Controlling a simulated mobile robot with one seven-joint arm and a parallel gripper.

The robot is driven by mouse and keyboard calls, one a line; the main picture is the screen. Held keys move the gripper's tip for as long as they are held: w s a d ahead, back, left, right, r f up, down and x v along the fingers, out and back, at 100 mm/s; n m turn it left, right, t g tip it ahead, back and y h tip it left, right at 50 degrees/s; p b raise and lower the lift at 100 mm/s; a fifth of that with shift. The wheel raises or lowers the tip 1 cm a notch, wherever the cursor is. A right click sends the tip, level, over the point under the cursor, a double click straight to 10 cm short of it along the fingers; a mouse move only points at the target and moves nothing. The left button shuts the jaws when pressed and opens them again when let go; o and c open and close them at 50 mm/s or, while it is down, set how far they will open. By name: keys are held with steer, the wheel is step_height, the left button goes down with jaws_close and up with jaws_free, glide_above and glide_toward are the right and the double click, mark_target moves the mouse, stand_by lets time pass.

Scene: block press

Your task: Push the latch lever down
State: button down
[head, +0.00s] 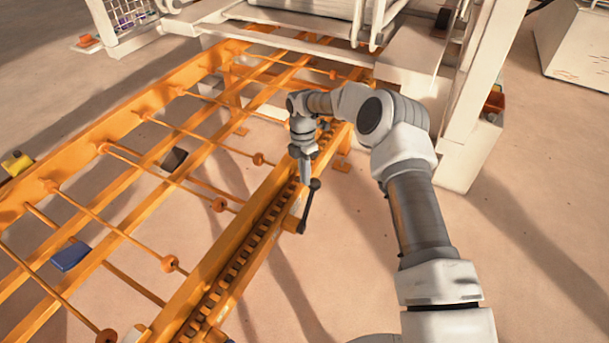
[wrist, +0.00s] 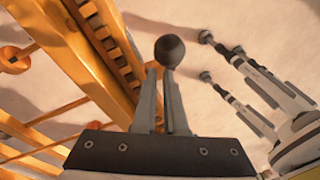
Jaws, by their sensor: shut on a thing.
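The latch lever (head: 308,207) is a thin dark bar with a round dark knob at each end. It sits at the right side of the orange rail, leaning, with its upper knob higher and to the right of its lower one. My gripper (head: 306,181) points down at the upper knob. In the wrist view the dark knob (wrist: 169,51) is at the tips of my gripper (wrist: 161,73), and the fingers are close together on it. The rest of the lever is hidden behind the knob and fingers there.
The orange frame (head: 190,320) has a toothed rail and several cross rods with round ends. A blue block (head: 70,257), a dark block (head: 174,159) and a yellow block (head: 17,163) lie to the left. White machinery (head: 415,50) stands behind.

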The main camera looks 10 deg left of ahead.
step_height(320, 180, up, 11)
steer(key=w+a+p, duration=0.1)
steer(key=a+p, duration=0.1)
steer(key=shift+w+a, duration=0.2)
steer(key=shift+a, duration=0.15)
steer(key=shift+r, duration=0.15)
